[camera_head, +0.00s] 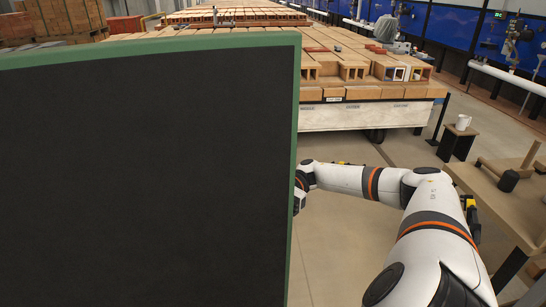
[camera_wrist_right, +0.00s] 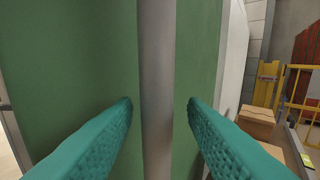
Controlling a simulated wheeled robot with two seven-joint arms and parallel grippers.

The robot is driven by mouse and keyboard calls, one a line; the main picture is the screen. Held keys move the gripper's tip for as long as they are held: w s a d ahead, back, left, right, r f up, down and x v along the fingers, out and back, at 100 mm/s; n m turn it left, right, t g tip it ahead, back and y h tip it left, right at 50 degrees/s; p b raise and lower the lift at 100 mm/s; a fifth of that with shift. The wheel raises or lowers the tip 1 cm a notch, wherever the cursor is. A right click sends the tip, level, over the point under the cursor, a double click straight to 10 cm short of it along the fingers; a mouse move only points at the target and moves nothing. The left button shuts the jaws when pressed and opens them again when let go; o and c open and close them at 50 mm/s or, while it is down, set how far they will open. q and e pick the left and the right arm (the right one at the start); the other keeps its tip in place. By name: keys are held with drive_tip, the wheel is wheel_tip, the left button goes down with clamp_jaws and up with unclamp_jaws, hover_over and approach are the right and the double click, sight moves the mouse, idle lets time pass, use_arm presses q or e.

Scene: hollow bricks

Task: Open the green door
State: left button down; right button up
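The door panel (camera_head: 150,170) fills the left of the head view; the side facing me is dark grey with a green edge. In the right wrist view the door's other face (camera_wrist_right: 85,60) is green, with a vertical grey metal bar handle (camera_wrist_right: 157,40). My right gripper (camera_wrist_right: 160,102) has its two teal fingers on either side of the handle, with small gaps visible between the fingertips and the bar. In the head view my right arm reaches to the door's right edge, and its fingers are hidden behind the panel. My left gripper is not in view.
A long table of hollow bricks (camera_head: 365,117) stands behind the door. A wooden bench (camera_head: 500,200) is at the right, near my right arm, with a mug (camera_head: 463,122) on a small stand beyond. Floor (camera_head: 345,250) beside the door is clear.

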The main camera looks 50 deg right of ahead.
drive_tip(key=d+b, duration=0.3)
drive_tip(key=d, duration=0.7)
drive_tip(key=shift+s+d+b, duration=0.15)
drive_tip(key=shift+d+b, duration=0.1)
drive_tip(key=shift+b, duration=0.15)
